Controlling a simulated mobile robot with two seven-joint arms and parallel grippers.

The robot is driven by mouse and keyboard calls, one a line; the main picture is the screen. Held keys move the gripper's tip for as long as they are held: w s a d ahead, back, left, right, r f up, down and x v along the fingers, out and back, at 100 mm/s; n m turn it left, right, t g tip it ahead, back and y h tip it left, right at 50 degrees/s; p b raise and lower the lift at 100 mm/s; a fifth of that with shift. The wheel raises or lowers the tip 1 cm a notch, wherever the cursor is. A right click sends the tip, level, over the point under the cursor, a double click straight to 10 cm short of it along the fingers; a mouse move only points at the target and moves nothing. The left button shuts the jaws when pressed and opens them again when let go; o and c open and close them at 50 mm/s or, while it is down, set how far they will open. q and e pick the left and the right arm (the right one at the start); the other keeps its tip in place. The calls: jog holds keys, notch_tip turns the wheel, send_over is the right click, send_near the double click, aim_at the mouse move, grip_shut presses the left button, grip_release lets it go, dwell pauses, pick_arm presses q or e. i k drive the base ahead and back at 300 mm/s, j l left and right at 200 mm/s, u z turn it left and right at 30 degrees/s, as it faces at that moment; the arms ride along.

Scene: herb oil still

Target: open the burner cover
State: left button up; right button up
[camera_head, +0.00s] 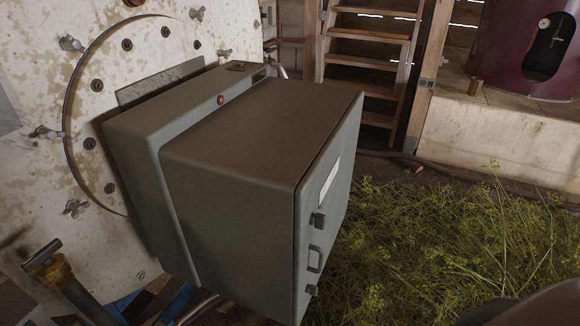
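The burner cover (262,150) is a large grey metal box in the middle of the view. It sits flush against a grey housing (150,125) behind it, and no opening shows between the two. A small orange-red light or button (220,100) is on the housing's top edge. The cover's right face carries a pale label (328,184), a recessed handle-like fitting (315,258) and small dark latch-like parts (318,220). This face shows at a steep angle, so its details are hard to tell.
The housing is mounted on a rust-stained white plate (35,85) with several bolts and wing nuts. Cut green herbs (440,245) cover the floor at the right. Wooden steps (370,60) and a dark red vessel (500,50) are behind.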

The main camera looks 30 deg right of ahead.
aim_at(324, 190)
jog(key=i+l, duration=0.1)
jog(key=l, duration=0.55)
jog(key=i+l, duration=0.1)
jog(key=l, duration=0.5)
jog(key=i+l, duration=0.1)
jog(key=l, duration=0.55)
jog(key=i+l, duration=0.1)
jog(key=l, duration=1.15)
jog(key=i+l, duration=0.15)
jog(key=l, duration=0.45)
jog(key=l+u, duration=0.2)
jog(key=u, duration=1.2)
